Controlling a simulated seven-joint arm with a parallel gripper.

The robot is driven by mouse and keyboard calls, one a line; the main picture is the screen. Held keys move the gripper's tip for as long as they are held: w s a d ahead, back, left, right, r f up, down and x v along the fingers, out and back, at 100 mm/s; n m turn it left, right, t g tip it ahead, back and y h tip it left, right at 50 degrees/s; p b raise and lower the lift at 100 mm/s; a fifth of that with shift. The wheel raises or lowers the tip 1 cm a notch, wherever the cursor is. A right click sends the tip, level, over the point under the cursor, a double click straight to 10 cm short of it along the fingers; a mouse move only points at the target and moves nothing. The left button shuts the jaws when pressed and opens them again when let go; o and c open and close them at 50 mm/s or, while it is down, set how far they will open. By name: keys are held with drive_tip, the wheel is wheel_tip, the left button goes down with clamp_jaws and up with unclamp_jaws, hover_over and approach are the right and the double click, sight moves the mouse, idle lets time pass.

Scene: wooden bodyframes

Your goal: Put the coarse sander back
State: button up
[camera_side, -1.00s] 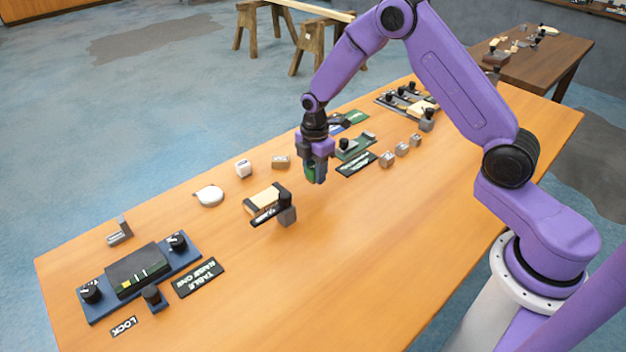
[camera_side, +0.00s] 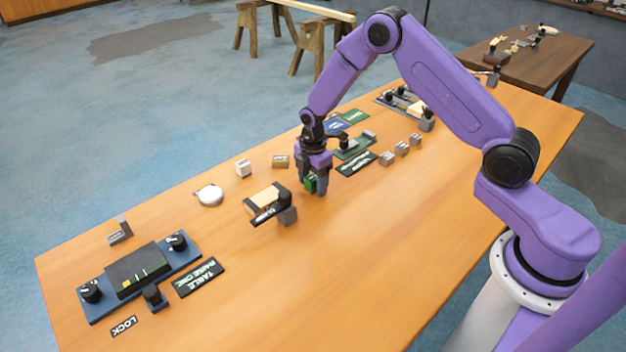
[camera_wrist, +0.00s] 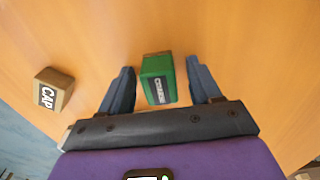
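A green block with a dark label, apparently reading COARSE, stands on the wooden table (camera_side: 390,250) between my fingers; it shows in the wrist view (camera_wrist: 158,75) and the side view (camera_side: 309,184). My gripper (camera_side: 313,182) points down over it with a finger on either side. In the wrist view my gripper (camera_wrist: 163,88) is open, and a narrow strip of table shows between the block and each finger. A green plate with a dark knob (camera_side: 355,146) lies behind and right of my gripper, with a dark label (camera_side: 357,164) in front.
A black and tan clamp-like piece (camera_side: 268,203) stands close to the left. A wooden block labelled CAP (camera_wrist: 51,90) is left of the fingers. Several small grey blocks (camera_side: 402,149) lie to the right. A blue control panel (camera_side: 140,278) is at the left end. The front table is clear.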

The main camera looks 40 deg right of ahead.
sight(313, 177)
drive_tip(key=shift+r, duration=0.15)
wheel_tip(313, 177, up, 12)
drive_tip(key=s+a+r+m, duration=0.1)
drive_tip(key=s+a+r, duration=0.4)
drive_tip(key=s, duration=0.3)
drive_tip(key=s+d+r+m, duration=0.1)
drive_tip(key=s+r+m, duration=0.1)
drive_tip(key=s, duration=1.2)
drive_tip(key=s+d+r+m, duration=0.2)
drive_tip(key=s, duration=1.2)
drive_tip(key=shift+s+d+r, duration=0.15)
drive_tip(key=shift+s+r, duration=0.2)
